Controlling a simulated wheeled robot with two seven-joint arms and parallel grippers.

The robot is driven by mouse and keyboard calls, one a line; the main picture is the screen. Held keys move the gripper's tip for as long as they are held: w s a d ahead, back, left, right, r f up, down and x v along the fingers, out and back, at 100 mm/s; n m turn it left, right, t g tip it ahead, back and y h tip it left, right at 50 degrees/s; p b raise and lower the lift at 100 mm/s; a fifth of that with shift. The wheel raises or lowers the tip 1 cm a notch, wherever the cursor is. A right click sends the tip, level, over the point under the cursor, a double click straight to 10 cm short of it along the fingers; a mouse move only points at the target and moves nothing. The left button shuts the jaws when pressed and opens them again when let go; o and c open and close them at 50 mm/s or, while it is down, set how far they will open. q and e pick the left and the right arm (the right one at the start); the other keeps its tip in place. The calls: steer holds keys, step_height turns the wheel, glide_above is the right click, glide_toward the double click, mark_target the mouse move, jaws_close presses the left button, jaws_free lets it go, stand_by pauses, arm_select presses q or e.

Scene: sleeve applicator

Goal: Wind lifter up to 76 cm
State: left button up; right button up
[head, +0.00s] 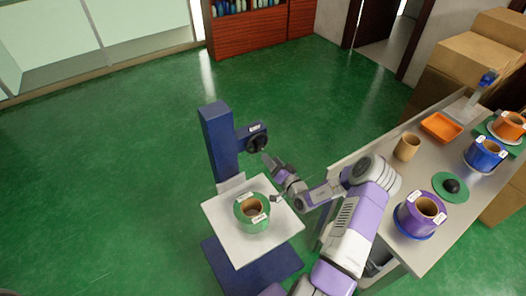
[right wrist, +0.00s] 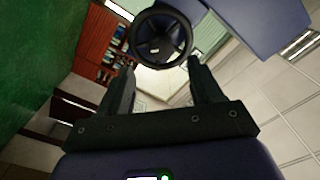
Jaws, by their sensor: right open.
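The lifter (head: 219,150) has a blue column on a blue base, with a white platform (head: 222,215) on its front side. A green roll (head: 241,222) with a brown core and white labels stands on the platform. A black handwheel (head: 250,146) sits on the column's right side; it also shows in the right wrist view (right wrist: 156,44). My right gripper (head: 267,160) is open and empty, just right of the handwheel and pointing at it. In the right wrist view, the wheel appears ahead between the fingertips (right wrist: 160,66), apparently apart from them. No height reading is legible. My left gripper is not in view.
A grey bench (head: 435,246) at right bears a purple roll (head: 408,219), a blue roll (head: 478,157), an orange roll (head: 505,128), an orange tray (head: 442,127) and a brown core (head: 407,147). Cardboard boxes (head: 468,58) stand behind it. Green floor left of the lifter is clear.

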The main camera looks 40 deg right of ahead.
mark_target(261, 149)
steer(key=w, duration=0.6)
steer(key=shift+w+d+b, duration=0.25)
steer(key=shift+w+b, duration=0.1)
steer(key=shift+b, duration=0.05)
steer(key=c, duration=1.1)
steer(key=shift+o, duration=0.2)
